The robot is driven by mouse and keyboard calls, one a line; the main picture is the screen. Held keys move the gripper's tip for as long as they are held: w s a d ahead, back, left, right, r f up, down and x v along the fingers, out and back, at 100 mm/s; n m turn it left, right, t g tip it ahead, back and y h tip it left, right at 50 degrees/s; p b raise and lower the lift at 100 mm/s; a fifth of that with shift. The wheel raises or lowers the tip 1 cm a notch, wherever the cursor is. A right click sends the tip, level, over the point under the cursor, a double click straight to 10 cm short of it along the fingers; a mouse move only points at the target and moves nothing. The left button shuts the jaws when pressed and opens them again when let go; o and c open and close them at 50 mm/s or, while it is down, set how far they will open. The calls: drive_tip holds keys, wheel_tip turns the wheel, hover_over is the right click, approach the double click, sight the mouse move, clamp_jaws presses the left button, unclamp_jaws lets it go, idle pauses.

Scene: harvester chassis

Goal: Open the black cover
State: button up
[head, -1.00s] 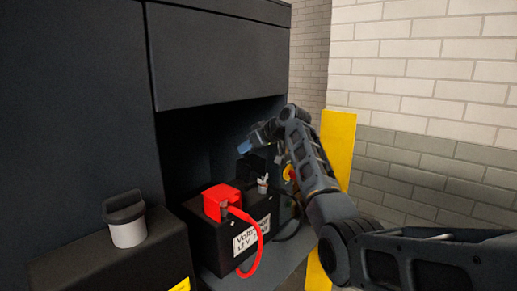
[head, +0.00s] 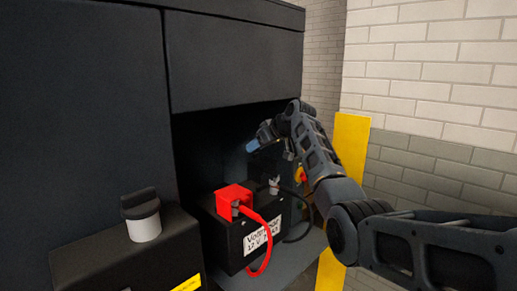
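A black battery (head: 236,240) with a white label sits in the recess of the dark chassis. A red cover (head: 234,197) is on its near terminal, with a red cable curving down from it. A grey terminal clamp (head: 274,186) with a black cable shows at the far end. The black cover (head: 264,166) is a dark shape just behind and above this clamp, hard to tell from the dark recess; its angle is unclear. My gripper (head: 258,147) is just above it, with a bluish tip showing. Its fingers are too small and dark to read, and contact is unclear.
A black box with a grey-and-black cap (head: 142,216) stands at front left. The chassis panel (head: 235,62) overhangs the recess. A yellow post (head: 349,150) and a brick wall (head: 440,130) are on the right, behind my arm. A red-and-yellow knob (head: 300,176) is partly hidden by my arm.

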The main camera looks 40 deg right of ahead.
drive_tip(key=shift+o, duration=1.1)
drive_tip(key=shift+f, duration=0.35)
drive_tip(key=shift+s+d, duration=0.1)
drive_tip(key=shift+s, duration=0.05)
drive_tip(key=b+v, duration=0.1)
drive_tip(key=v, duration=0.6)
drive_tip(key=shift+s+r, duration=0.2)
drive_tip(key=shift+r, duration=0.1)
